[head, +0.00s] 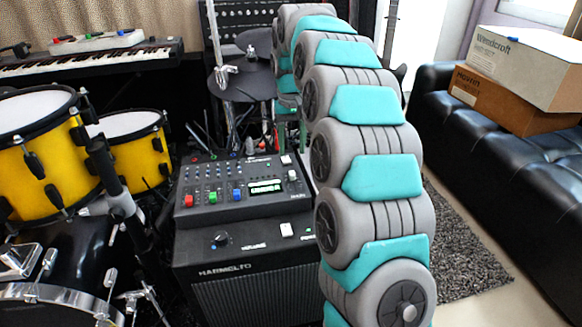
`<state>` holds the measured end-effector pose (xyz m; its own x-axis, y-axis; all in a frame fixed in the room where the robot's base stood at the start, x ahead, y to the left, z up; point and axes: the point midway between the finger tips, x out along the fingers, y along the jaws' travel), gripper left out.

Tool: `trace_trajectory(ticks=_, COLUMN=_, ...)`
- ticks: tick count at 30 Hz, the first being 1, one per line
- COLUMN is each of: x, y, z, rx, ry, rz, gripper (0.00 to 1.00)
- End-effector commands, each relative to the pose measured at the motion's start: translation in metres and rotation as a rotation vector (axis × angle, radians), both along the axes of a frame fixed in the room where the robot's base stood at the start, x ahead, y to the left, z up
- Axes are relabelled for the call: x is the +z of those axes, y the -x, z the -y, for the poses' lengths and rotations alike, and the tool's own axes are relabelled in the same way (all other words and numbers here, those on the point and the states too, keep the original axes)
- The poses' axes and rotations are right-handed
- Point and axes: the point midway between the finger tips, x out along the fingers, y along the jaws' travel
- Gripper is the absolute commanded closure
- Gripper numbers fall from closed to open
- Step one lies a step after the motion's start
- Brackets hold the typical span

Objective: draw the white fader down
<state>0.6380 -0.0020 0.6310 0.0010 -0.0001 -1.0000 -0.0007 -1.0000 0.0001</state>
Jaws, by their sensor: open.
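A black mixer (225,205) with a small lit display sits on top of a black amplifier. Red (189,201), green (213,197) and blue (237,195) caps stand in a row on its front left. Two white caps show at its right side, one at the back (286,159) and one lower (292,175); I cannot tell for certain which is the white fader. My gripper (291,137) is small in the picture, behind my arm's curve and above the mixer's back right. Its two thin greenish fingers are apart, with nothing seen between them. My arm hides the mixer's right edge.
The amplifier (262,295) has a knob (221,239) and a white switch (287,229). Yellow drums (136,155) and stands crowd the left, with a keyboard (90,58) behind. Cables and cymbals are behind the mixer. A black sofa (520,165) with boxes (535,62) is at right.

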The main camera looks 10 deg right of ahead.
Motion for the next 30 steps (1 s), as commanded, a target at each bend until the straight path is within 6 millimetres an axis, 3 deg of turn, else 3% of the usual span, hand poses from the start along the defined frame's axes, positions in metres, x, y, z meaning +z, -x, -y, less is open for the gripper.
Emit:
trace_trajectory(ticks=18, x=-0.073, y=0.001, z=0.0, rx=0.001, ry=0.0, rz=-0.002, gripper=0.49)
trace_trajectory(ticks=26, x=-0.076, y=0.001, z=0.0, rx=0.001, ry=0.0, rz=-0.001, gripper=0.49)
trace_trajectory(ticks=30, x=-0.076, y=0.001, z=0.0, rx=0.001, ry=0.0, rz=-0.001, gripper=0.62)
